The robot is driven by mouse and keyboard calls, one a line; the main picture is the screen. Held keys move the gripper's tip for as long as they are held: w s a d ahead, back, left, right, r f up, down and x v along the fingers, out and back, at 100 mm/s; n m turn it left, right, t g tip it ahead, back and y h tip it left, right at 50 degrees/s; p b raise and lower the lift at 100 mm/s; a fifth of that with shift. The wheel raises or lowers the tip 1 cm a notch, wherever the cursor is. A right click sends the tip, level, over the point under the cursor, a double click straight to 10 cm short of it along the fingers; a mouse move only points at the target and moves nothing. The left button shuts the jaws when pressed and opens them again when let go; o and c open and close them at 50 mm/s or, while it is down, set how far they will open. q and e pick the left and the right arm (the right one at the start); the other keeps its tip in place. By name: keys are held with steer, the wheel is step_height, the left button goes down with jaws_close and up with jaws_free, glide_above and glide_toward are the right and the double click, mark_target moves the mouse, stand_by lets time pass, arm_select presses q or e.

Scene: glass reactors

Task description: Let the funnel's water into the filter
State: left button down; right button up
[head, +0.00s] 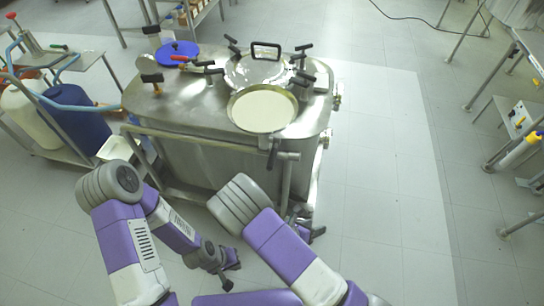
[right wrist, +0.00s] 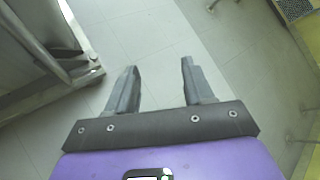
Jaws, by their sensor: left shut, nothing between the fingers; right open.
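A steel filter vessel (head: 180,116) stands at the centre of the head view. On its top is a round port with a pale inside (head: 263,110), and behind it a round steel lid (head: 258,71) with a black-framed handle and several black-knobbed clamps around. I cannot make out a funnel or its water in either view. My left gripper (head: 229,276) is shut and empty, low in front of the vessel and apart from it. My right gripper shows in the right wrist view (right wrist: 160,66), open and empty above the floor, with part of a steel frame (right wrist: 45,55) to its left.
A blue drum (head: 72,112) and a white drum (head: 28,115) stand on a cart at the left. A blue round lid (head: 180,50) lies on the vessel's far left. Benches with yellow items (head: 518,150) stand at the right. The floor right of the vessel is clear.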

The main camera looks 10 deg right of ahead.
steer(key=w+a+r+n+t+y, duration=0.1)
steer(key=w+a+r+n+t, duration=0.6)
steer(key=w+a+r+t, duration=0.15)
steer(key=n+t+y, duration=0.3)
steer(key=n+t, duration=0.1)
glide_toward(272, 160)
steer(key=w+d+f, duration=0.1)
steer(key=w, duration=0.2)
steer(key=shift+n+y, duration=0.3)
steer(key=x, duration=0.6)
steer(key=shift+x, duration=0.85)
jaws_close()
